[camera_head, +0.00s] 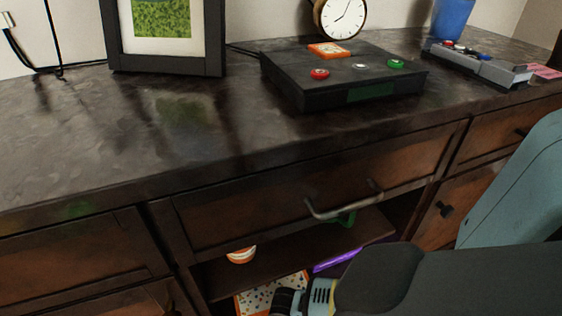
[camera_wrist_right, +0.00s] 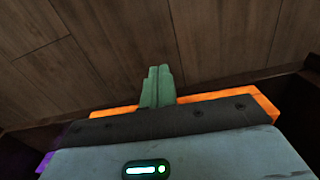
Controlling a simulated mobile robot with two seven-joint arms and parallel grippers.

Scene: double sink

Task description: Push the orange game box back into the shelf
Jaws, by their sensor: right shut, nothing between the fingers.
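The orange game box (camera_head: 262,297) lies in the open shelf below the drawer in the head view. It has an orange edge and a pale top with coloured specks; its lower part is cut off by the frame. In the right wrist view orange edges of the box (camera_wrist_right: 265,103) show on both sides of my gripper body, which hides the middle. My right gripper (camera_wrist_right: 157,87) is shut and empty, its green fingertips together by the orange edge; I cannot tell whether they touch it. In the head view my right arm reaches the shelf, fingertips hidden. My left gripper is not in view.
A purple box (camera_head: 337,261) lies right of the orange one. A drawer handle (camera_head: 345,205) juts out above the shelf opening. A round orange-and-white item (camera_head: 241,255) sits inside at left. A black console (camera_head: 340,78) and a picture frame (camera_head: 165,35) stand on the countertop.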

